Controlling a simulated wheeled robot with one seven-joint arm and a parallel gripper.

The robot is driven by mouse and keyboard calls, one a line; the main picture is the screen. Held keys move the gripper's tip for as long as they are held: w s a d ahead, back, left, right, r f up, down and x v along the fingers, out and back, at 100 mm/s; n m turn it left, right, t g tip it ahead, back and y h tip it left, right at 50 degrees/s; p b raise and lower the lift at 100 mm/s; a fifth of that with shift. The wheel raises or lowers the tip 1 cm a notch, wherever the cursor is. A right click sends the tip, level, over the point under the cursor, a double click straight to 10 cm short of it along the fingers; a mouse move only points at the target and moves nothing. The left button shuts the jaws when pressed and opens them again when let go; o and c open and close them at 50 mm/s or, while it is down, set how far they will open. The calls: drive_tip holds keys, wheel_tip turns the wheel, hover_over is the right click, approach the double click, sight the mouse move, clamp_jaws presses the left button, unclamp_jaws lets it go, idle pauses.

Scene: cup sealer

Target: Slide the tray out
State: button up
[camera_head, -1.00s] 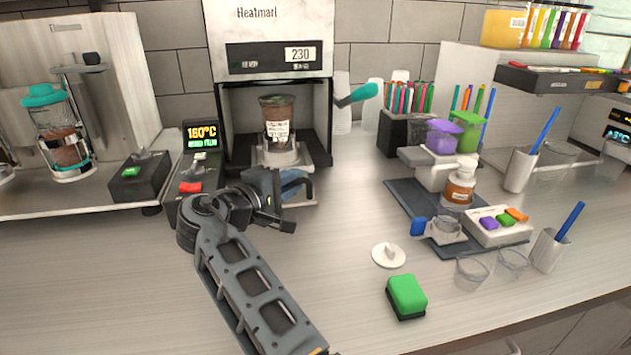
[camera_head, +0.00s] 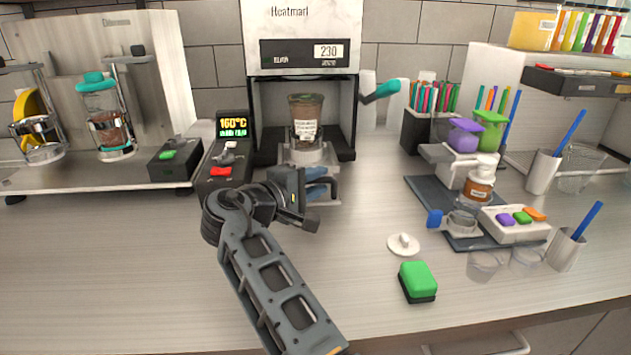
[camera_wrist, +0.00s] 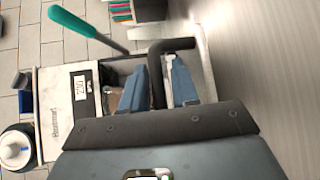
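The sealer's tray (camera_head: 321,201) sits low at the front of the machine, with a dark handle (camera_head: 335,186) at its right front. The handle shows as a black bent bar in the wrist view (camera_wrist: 157,72). My gripper (camera_wrist: 160,75) has its blue fingers on either side of this bar. The left finger is close against it; a narrow pale gap shows beside the right finger. In the head view my gripper (camera_head: 316,182) is at the tray's front and partly hides it. A brown-filled cup (camera_head: 306,118) stands upright in the pale holder (camera_head: 306,153) above the tray.
The white sealer (camera_head: 303,22) has a teal-tipped lever (camera_head: 382,91) on its right. A control box (camera_head: 222,170) stands on its left. A white lid (camera_head: 403,244) and a green sponge (camera_head: 417,279) lie on the counter to the right. The counter in front is mostly clear.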

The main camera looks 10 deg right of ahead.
drive_tip(key=shift+o, duration=0.6)
drive_tip(key=shift+r, duration=0.1)
drive_tip(key=b+v, duration=0.1)
drive_tip(key=v, duration=0.6)
drive_tip(key=shift+s+a, duration=0.25)
drive_tip(key=shift+s, duration=0.05)
